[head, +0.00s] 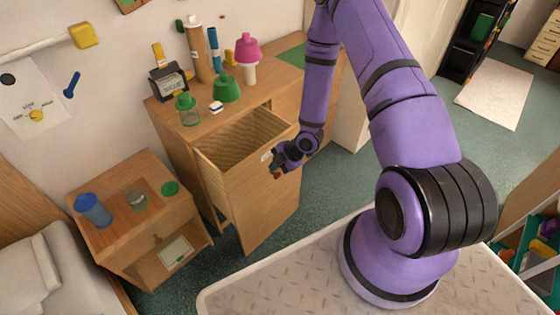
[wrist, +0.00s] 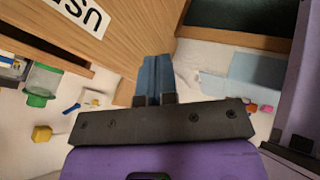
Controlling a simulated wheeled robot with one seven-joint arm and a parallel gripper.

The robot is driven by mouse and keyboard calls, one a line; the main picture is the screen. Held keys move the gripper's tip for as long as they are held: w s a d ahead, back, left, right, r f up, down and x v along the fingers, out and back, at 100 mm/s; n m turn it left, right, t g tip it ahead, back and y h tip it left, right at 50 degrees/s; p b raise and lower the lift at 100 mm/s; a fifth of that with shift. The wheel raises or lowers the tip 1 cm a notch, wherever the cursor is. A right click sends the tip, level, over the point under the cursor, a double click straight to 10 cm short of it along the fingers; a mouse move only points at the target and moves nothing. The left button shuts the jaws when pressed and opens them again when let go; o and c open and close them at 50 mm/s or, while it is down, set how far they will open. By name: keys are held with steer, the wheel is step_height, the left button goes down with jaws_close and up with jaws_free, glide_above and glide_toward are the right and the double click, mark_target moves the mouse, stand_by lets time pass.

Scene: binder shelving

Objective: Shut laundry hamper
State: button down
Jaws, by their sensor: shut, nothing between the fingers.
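The laundry hamper (head: 268,200) is a wooden pull-out bin in the front of the wooden cabinet, standing open with its top edge out and its hollow inside visible in the head view. A white label is on its front near the top. In the wrist view its wooden front (wrist: 125,35) fills the upper left, with part of the label showing. My gripper (head: 275,166) is beside the upper right of the hamper front, close to the label; I cannot tell whether it touches. Its blue fingers (wrist: 153,80) are together with nothing between them.
The wooden cabinet (head: 180,140) holds a green-lidded jar (head: 187,110), a pink-topped item (head: 247,52) and other small things. A low nightstand (head: 130,225) with a blue cup (head: 93,209) stands at left, beside a bed (head: 40,270). Green floor is open at right.

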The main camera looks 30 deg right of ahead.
mark_target(254, 170)
steer(key=shift+w+a+f, duration=0.55)
steer(key=shift+w+f, duration=0.05)
steer(key=shift+w, duration=0.3)
steer(key=shift+w+a+f, duration=0.55)
steer(key=shift+w+a, duration=0.05)
steer(key=shift+w, duration=0.25)
steer(key=shift+w+a+f, duration=0.55)
steer(key=shift+w+f, duration=0.05)
steer(key=shift+w, duration=0.3)
steer(key=shift+w, duration=0.15)
